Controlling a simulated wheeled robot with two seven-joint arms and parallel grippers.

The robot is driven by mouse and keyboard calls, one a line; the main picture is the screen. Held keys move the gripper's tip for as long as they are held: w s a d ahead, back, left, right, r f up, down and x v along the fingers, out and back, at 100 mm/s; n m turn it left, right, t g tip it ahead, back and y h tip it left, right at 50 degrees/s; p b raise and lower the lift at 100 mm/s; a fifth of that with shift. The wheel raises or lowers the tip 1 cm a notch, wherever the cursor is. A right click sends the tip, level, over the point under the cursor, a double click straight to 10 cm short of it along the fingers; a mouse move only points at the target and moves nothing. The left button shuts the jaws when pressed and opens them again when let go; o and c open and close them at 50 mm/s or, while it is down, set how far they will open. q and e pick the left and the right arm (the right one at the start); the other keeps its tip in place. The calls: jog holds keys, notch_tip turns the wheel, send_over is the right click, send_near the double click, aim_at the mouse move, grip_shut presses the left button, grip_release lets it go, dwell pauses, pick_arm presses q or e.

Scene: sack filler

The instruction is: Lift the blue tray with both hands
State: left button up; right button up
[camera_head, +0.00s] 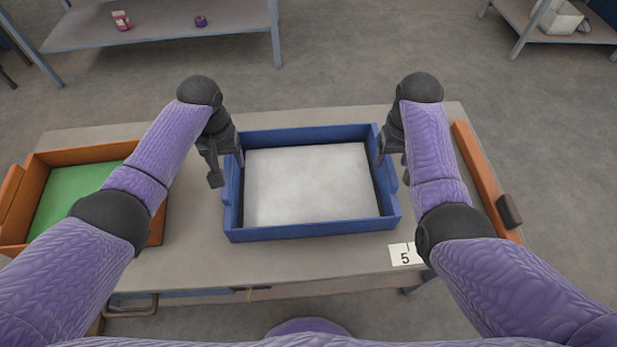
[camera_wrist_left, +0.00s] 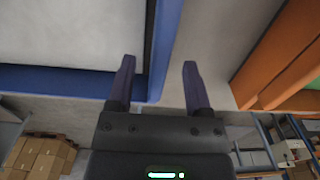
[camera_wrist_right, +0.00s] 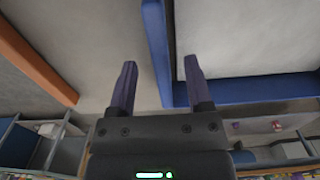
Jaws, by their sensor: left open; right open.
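The blue tray (camera_head: 315,229) lies flat on the table, with a white surface (camera_head: 308,184) filling its inside. It has a handle block on each side wall. My left gripper (camera_head: 224,168) is open at the tray's left wall, towards the far corner. In the left wrist view the blue wall (camera_wrist_left: 168,40) runs between its two fingers. My right gripper (camera_head: 392,154) is open at the right wall, also towards the far corner. In the right wrist view that wall (camera_wrist_right: 156,40) passes between its fingers. I see no clear finger contact with the walls.
An orange tray with a green inside (camera_head: 75,154) stands at the left of the table (camera_head: 190,250). An orange bar-like piece (camera_head: 480,175) lies at the right. A card marked 5 (camera_head: 404,254) is at the front edge. Shelves (camera_head: 160,25) stand beyond the table.

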aim_at(387, 173)
pick_arm(q)
notch_tip(387, 173, down, 5)
jog(key=shift+f, duration=0.2)
pick_arm(e)
notch_tip(387, 173, down, 6)
jog(key=shift+r, duration=0.25)
pick_arm(q)
grip_shut()
pick_arm(e)
grip_shut()
dwell(0.7)
